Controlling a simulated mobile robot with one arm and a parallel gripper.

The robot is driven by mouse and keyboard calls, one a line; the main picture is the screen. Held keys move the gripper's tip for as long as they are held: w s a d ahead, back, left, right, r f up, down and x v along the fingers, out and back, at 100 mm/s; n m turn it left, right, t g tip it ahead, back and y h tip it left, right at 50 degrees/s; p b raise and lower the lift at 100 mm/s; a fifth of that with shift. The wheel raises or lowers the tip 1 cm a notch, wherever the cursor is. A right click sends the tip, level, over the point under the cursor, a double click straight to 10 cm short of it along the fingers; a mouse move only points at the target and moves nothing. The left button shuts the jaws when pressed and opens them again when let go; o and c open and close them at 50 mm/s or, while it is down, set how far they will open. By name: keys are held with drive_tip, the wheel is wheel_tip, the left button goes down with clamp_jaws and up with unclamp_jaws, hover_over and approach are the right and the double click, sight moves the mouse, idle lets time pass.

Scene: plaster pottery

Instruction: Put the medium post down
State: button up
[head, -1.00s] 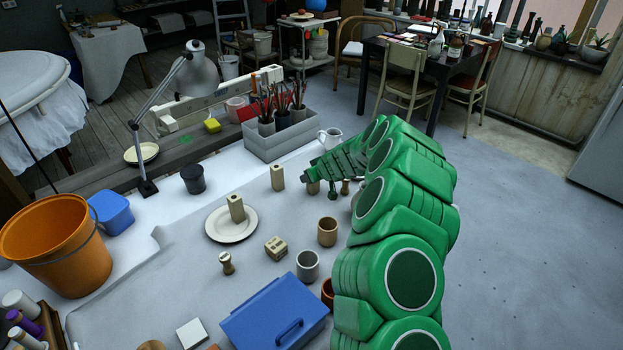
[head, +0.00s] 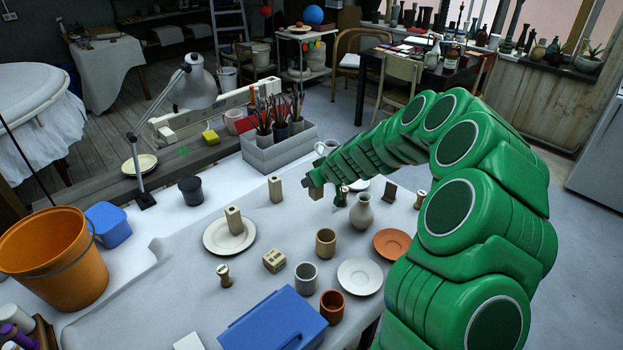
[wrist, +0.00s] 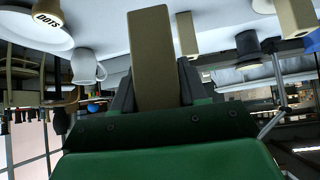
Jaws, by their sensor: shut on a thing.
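My gripper (head: 309,182) is shut on a tan post, which I take as the medium post (head: 316,193). In the wrist view this post (wrist: 152,60) stands between the dark fingers (wrist: 153,88), its far end toward the white table. Whether its end touches the table I cannot tell. Another tan post (head: 275,189) stands upright on the table to the left of my gripper. A third tan post (head: 234,220) stands on a cream plate (head: 211,240).
A grey vase (head: 361,212) stands close to the right of my gripper. The grey brush box (head: 262,155) and a white jug (head: 326,147) are behind. A tan cup (head: 325,243) and a stamped block (head: 275,260) are in front. White tabletop is bare between the posts.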

drive_tip(key=s+a+r+n+g+y, duration=0.1)
drive_tip(key=s+a+r+n+g, duration=0.15)
drive_tip(key=s+a, duration=0.85)
drive_tip(key=s+a+r+n+g+y, duration=0.1)
drive_tip(key=s+a+r+n+y, duration=0.15)
drive_tip(key=s+a, duration=0.85)
hover_over(225, 246)
wheel_tip(225, 246, down, 10)
drive_tip(key=shift+f+n+h, duration=0.45)
drive_tip(key=shift+f+n, duration=0.05)
drive_tip(key=shift+f, duration=0.8)
drive_tip(key=shift+f, duration=0.6)
drive_tip(key=o, duration=0.9)
drive_tip(key=shift+o, duration=0.2)
